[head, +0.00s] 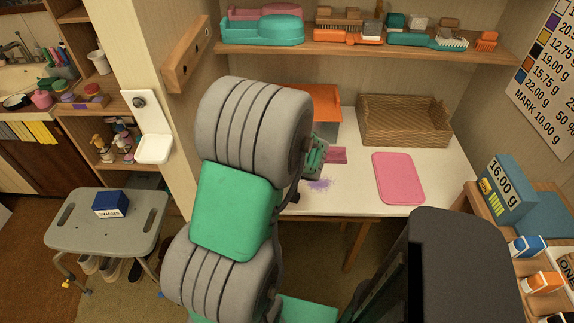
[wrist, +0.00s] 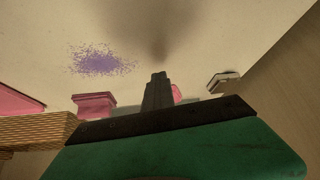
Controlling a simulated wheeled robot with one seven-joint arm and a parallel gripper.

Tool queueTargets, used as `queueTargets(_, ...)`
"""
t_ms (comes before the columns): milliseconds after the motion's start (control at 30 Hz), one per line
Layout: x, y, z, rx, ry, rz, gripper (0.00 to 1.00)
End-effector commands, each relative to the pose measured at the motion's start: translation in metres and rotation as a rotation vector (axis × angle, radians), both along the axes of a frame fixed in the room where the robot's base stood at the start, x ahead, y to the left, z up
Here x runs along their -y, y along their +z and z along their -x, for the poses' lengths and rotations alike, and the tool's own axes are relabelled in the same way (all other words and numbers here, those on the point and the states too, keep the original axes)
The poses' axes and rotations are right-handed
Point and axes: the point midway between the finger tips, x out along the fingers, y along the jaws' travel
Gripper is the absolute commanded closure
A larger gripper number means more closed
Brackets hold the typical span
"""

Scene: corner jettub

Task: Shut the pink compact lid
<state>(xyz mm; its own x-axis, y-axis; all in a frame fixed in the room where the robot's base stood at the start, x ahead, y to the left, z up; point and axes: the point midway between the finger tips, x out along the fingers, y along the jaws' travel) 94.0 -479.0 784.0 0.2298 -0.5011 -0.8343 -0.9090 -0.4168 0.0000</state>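My gripper (wrist: 158,78) shows in the wrist view as one narrow dark column, its fingers together with nothing seen between them. In the head view my gripper (head: 314,158) is over the back left of the white table, partly hidden by my arm. A pink block-like thing (head: 337,155) is just right of it; it also shows left of the fingers in the wrist view (wrist: 95,104). A small rounded pink piece (wrist: 178,92) shows just behind the fingers, mostly hidden. I cannot tell which is the compact, or how far its lid stands open.
Purple powder (head: 319,184) is scattered on the white table (head: 352,204). A pink mat (head: 398,178) lies to the right. A wicker basket (head: 403,122) and an orange box (head: 322,103) stand behind. A shelf (head: 350,48) hangs above. A black chair (head: 460,265) is in front.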

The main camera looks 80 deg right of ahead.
Motion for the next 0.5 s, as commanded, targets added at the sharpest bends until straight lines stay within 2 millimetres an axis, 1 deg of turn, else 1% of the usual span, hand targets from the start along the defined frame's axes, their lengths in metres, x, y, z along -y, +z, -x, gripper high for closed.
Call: queueTargets(500, -0.0030, -0.0063, 0.0016, 0.020, 0.001, 0.044, 1.00)
